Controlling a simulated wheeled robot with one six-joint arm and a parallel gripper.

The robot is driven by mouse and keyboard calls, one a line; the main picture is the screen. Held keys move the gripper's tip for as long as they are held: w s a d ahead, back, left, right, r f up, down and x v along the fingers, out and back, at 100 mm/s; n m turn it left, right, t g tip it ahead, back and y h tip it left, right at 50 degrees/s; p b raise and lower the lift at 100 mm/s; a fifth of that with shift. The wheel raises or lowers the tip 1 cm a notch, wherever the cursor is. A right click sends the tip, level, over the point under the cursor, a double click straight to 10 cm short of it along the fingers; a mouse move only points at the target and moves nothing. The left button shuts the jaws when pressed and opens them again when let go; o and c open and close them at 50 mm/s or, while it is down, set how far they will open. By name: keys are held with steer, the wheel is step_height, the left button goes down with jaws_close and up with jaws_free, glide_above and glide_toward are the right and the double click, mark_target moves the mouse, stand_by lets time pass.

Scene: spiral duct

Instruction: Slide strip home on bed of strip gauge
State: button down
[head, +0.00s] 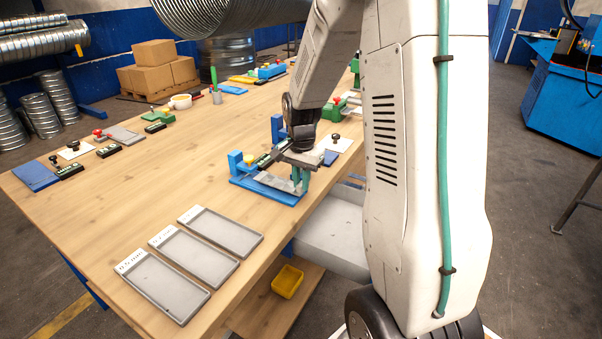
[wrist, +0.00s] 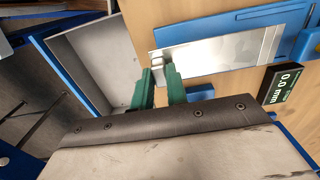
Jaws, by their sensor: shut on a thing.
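The strip gauge (head: 238,172) is a blue fixture near the front edge of the wooden table; its blue bed also shows in the wrist view (wrist: 200,23). The bright metal strip (wrist: 215,52) lies along the bed, its near end at my fingertips. In the head view the strip (head: 274,183) shows as a grey band on the gauge. My gripper (wrist: 160,74), with green fingers, is shut on that end of the strip. The gauge's black readout (wrist: 285,83) shows 0.0 mm. Whether the strip's far end touches a stop is not clear.
Three grey trays (head: 218,232) with thickness labels lie at the table's front left. A yellow bin (head: 287,281) sits on the shelf below. Other gauges and black-knobbed plates stand farther back.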

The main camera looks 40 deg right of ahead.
mark_target(284, 184)
steer(key=shift+f, duration=0.45)
steer(key=shift+w+f, duration=0.1)
steer(key=shift+w, duration=0.1)
steer(key=shift+w+a+f, duration=0.1)
steer(key=shift+w+a, duration=0.2)
steer(key=shift+w, duration=0.45)
steer(key=shift+w+a, duration=0.3)
steer(key=shift+w, duration=0.4)
steer(key=shift+w+a+f, duration=0.1)
steer(key=shift+w+a, duration=0.2)
steer(key=shift+w, duration=0.45)
steer(key=shift+w+a, duration=0.1)
steer(key=shift+w, duration=0.2)
steer(key=c, duration=0.7)
jaws_free()
steer(key=shift+c, duration=0.2)
steer(key=shift+r, duration=3.45)
